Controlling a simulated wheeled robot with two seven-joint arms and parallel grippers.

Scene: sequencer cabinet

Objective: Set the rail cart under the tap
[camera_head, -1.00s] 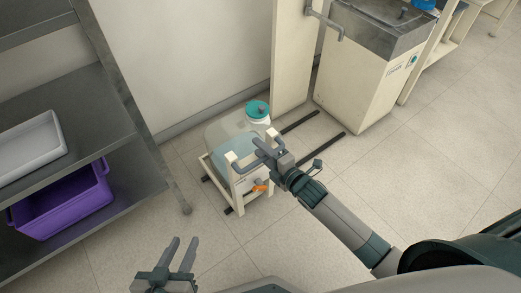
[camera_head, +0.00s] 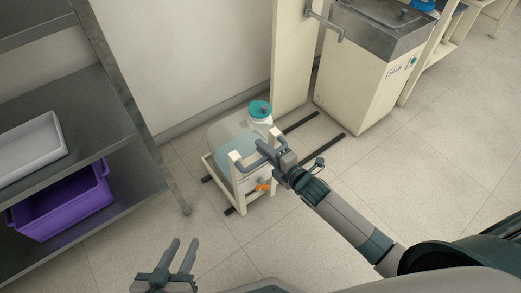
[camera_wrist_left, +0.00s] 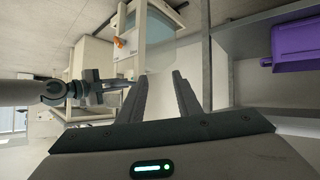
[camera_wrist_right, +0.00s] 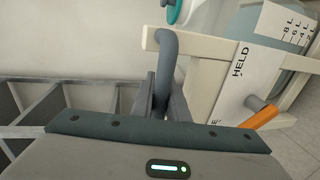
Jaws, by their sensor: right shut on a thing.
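The rail cart (camera_head: 236,191) is a cream frame low on the floor, holding a clear carboy (camera_head: 219,133) with a teal cap (camera_head: 260,109). It stands over two dark rails (camera_head: 327,147) that continue to its right. The grey tap (camera_head: 325,23) sticks out from a cream panel, up and right of the cart. My right gripper (camera_head: 268,152) is shut on the cart's grey handle; the right wrist view shows the handle (camera_wrist_right: 170,55) between its fingers. My left gripper (camera_head: 183,244) is open and empty, in front of the cart and apart from it.
A grey shelf (camera_head: 95,115) at left holds a white tray (camera_head: 28,147) and a purple bin (camera_head: 62,203). A cream cabinet (camera_head: 365,75) with a grey top stands beyond the rails. An orange lever (camera_head: 264,187) sits on the cart's front. Floor at right is clear.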

